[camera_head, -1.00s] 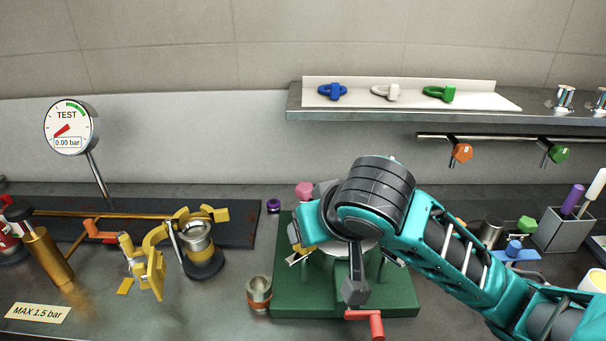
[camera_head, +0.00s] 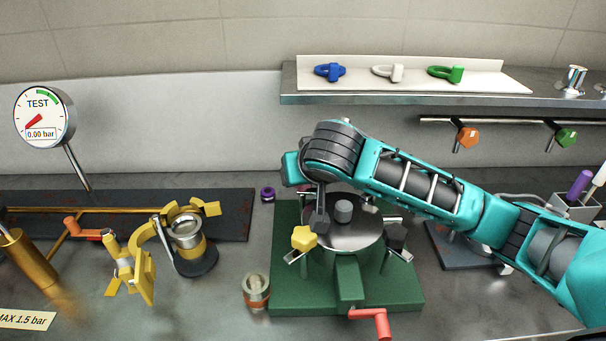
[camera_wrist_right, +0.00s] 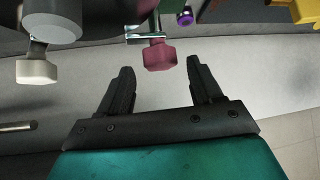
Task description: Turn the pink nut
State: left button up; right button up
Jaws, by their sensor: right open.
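The pink nut (camera_wrist_right: 160,56) shows in the right wrist view, at the end of a metal bolt, just beyond and between the fingertips. My right gripper (camera_wrist_right: 160,76) is open with nothing in its jaws. In the head view the pink nut is hidden behind my right arm, and the right gripper's fingers do not show. The round metal lid (camera_head: 362,236) sits on the green stand (camera_head: 390,296). A yellow nut (camera_head: 304,238) and a black nut (camera_head: 397,235) are at its front. A white nut (camera_wrist_right: 37,71) shows left in the wrist view. My left gripper is not in view.
A red crank handle (camera_head: 375,319) sticks out at the stand's front. A small metal cup (camera_head: 256,291) and a purple ring (camera_head: 268,194) are left of the stand. Yellow clamp parts (camera_head: 145,270) lie further left. A shelf (camera_head: 400,98) runs along the back.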

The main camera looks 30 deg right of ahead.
jog(key=shift+x, duration=1.05)
jog(key=c, duration=1.1)
